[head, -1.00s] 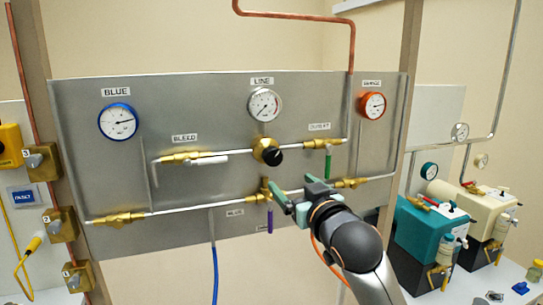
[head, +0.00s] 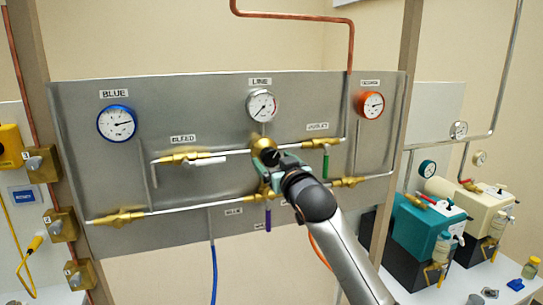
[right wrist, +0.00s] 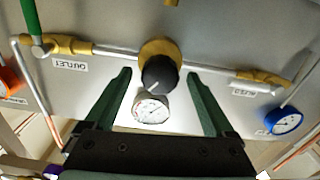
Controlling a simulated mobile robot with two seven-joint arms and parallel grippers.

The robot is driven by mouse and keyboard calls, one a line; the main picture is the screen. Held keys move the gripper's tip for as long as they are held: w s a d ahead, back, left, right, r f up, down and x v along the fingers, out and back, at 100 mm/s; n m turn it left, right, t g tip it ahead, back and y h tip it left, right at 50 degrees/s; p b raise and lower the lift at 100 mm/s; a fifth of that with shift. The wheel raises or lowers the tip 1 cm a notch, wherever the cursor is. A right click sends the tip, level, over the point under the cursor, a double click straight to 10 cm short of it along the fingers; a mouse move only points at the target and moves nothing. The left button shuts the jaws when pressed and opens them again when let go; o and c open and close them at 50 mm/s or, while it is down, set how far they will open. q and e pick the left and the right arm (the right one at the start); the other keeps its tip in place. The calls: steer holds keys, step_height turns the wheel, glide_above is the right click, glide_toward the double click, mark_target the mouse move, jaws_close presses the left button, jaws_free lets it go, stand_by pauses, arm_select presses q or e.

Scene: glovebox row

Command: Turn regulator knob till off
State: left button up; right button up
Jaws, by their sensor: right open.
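The regulator, a brass body with a black knob (head: 271,156), sits on the grey panel below the LINE gauge (head: 261,105). In the head view my right gripper (head: 276,168) is at the regulator and hides part of it. In the right wrist view the panel appears upside down. There the black knob (right wrist: 157,74) with a pale pointer mark lies between the two green fingers of my open right gripper (right wrist: 160,75), with a visible gap on each side. I cannot tell whether the fingertips reach its depth. The LINE gauge also shows there (right wrist: 151,108). My left gripper is not in view.
A green-handled OUTLET valve (head: 326,163) is right of the knob, and a white-handled BLEED valve (head: 204,161) is left. A purple handle (head: 268,220) hangs below. Brass fittings and pipes run close around. Pumps (head: 425,230) stand at the right.

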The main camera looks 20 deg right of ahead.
steer(key=shift+w, duration=0.9)
steer(key=shift+c, duration=0.2)
steer(key=c, duration=1.3)
